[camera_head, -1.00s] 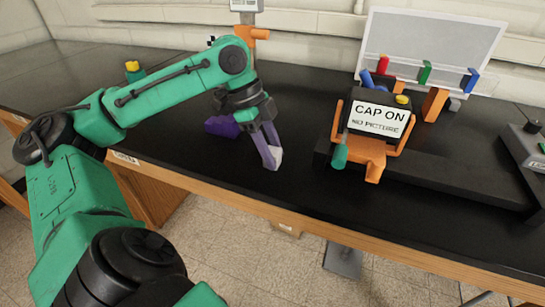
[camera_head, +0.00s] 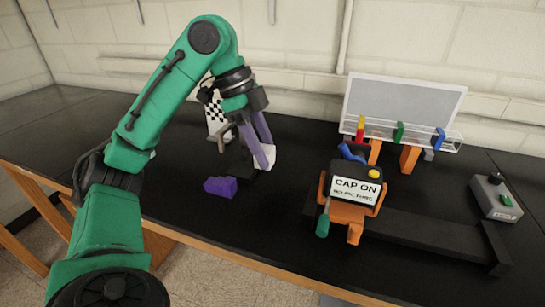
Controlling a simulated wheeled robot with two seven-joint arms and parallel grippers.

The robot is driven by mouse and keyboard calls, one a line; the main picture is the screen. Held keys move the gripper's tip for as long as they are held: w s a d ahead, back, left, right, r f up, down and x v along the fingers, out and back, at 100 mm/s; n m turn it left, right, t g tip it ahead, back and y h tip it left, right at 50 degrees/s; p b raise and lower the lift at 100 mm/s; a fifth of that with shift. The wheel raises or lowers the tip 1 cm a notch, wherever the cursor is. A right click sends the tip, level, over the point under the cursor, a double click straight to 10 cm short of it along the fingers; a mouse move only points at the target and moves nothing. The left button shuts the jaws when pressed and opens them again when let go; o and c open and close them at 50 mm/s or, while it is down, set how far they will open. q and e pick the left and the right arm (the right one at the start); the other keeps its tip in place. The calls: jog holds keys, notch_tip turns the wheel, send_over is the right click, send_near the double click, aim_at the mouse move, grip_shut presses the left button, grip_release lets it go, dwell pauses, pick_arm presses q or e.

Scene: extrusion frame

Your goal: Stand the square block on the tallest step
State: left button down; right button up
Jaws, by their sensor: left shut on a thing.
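My left gripper (camera_head: 260,150) is shut on a small whitish block (camera_head: 265,157), held at its fingertips. The fingers cover part of the block, so I cannot tell its full shape. A purple stepped block (camera_head: 220,187) sits on the black table, below and left of the gripper in the picture, apart from the held block. Its individual steps are too small to tell clearly. My right gripper is not in view.
A checkered board (camera_head: 216,117) stands behind my left arm. An orange device with a "CAP ON" sign (camera_head: 357,190) stands right of the gripper. A clear rack (camera_head: 400,130) with coloured pieces is behind it. A grey button box (camera_head: 493,197) is at far right.

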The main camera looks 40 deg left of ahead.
pick_arm(q)
jog(key=shift+r, duration=0.35)
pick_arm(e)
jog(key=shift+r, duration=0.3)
